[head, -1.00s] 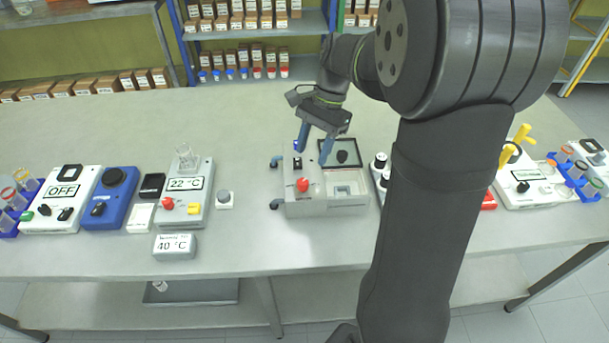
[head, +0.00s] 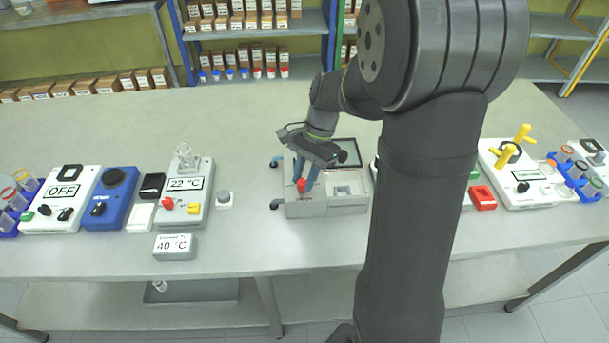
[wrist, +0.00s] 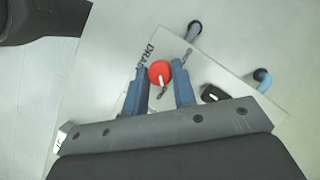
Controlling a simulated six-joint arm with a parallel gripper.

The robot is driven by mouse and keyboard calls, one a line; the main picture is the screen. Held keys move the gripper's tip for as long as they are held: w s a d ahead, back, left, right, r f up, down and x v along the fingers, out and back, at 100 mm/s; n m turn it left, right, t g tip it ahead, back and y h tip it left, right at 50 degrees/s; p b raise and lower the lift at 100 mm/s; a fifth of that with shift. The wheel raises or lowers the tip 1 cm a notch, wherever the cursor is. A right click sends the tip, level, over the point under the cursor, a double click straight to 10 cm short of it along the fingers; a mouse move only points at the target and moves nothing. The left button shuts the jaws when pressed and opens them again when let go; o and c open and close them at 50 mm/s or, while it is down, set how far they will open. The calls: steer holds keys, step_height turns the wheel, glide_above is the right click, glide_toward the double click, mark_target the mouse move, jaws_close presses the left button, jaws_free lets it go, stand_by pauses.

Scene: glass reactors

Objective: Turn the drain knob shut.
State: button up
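The drain knob (wrist: 160,73) is a round red knob with a white pointer mark, on the pale top of a grey bench unit (head: 318,209). Partly hidden lettering that begins "DRA" runs beside it in the wrist view. My gripper (wrist: 164,80) is open, with one blue finger on each side of the knob. The fingertips are close to the knob, but I cannot tell whether they touch it. In the head view the knob (head: 301,185) shows between the fingers of my gripper (head: 306,184).
A black knob (wrist: 213,94) sits right of the fingers in the wrist view. Two hose fittings (head: 276,161) stick out of the unit's left side. A heater showing 22 °C (head: 186,184) stands to the left. The bench behind the unit is clear.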

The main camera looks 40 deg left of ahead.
steer(key=shift+c, duration=0.8)
steer(key=shift+n, duration=0.3)
steer(key=n+h, duration=0.1)
steer(key=n, duration=0.1)
steer(key=shift+a+n, duration=0.1)
steer(key=shift+n, duration=0.3)
steer(key=n+h, duration=0.1)
steer(key=n, duration=0.1)
steer(key=n+t+h, duration=0.1)
steer(key=n, duration=0.2)
steer(key=shift+s+a, duration=0.15)
steer(key=n, duration=0.2)
steer(key=n+t+h, duration=0.1)
steer(key=n, duration=0.2)
steer(key=shift+s+t, duration=0.1)
steer(key=shift+t, duration=0.2)
steer(key=shift+s+n+t+h, duration=0.15)
steer(key=shift+n+t, duration=0.3)
steer(key=shift+n, duration=0.65)
steer(key=shift+w+n+t+h, duration=0.15)
steer(key=shift+n+t, duration=0.3)
steer(key=shift+n, duration=0.65)
steer(key=shift+s, duration=0.1)
